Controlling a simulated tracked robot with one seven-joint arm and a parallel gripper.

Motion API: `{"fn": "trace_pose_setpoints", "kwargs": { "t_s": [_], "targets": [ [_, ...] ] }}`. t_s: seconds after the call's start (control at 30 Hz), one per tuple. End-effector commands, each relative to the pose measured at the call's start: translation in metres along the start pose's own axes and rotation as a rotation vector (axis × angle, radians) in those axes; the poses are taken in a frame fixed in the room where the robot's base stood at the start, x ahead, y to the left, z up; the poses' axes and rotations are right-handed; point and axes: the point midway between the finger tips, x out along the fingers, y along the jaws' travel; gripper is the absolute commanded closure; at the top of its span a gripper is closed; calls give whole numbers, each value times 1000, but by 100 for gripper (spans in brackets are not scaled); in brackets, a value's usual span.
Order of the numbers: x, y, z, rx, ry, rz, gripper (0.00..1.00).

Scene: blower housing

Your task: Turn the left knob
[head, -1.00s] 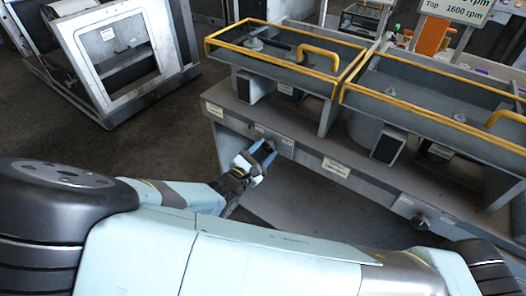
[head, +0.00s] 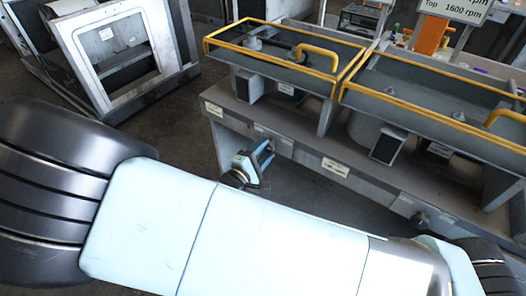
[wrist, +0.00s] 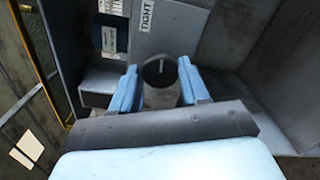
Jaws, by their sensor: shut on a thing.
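My gripper (wrist: 160,82) is shut on the left knob (wrist: 160,70), with one blue finger on each side of it. The knob is a dark round cylinder with a short pale mark, seen between the fingers in the wrist view. In the head view my gripper (head: 260,158) is at the front of the grey bench, at its left part. The knob itself is hidden there by the fingers. The right knob (head: 420,220) sticks out of the bench front at the lower right, apart from my gripper.
The grey bench (head: 290,130) carries two yellow-railed trays (head: 292,60). A white label (head: 335,166) is on the bench front. A metal frame (head: 95,70) stands at the upper left. A label reading "TIGHT" (wrist: 147,16) shows in the wrist view. Open floor lies between the frame and bench.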

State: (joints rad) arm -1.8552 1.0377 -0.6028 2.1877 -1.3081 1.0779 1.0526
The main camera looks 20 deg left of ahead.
Motion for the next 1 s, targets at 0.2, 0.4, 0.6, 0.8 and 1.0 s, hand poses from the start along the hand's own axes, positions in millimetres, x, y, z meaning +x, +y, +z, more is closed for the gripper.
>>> {"fn": "trace_pose_setpoints", "kwargs": {
  "t_s": [0.2,0.4,0.6,0.8,1.0],
  "targets": [
    [0,-3,1,19,-2,-5,85],
    [0,-3,2,19,-2,-6,85],
    [0,-3,2,18,-2,-6,48],
    [0,-2,1,19,-1,-4,29],
    [0,-2,1,20,0,-3,29]
  ]
}}
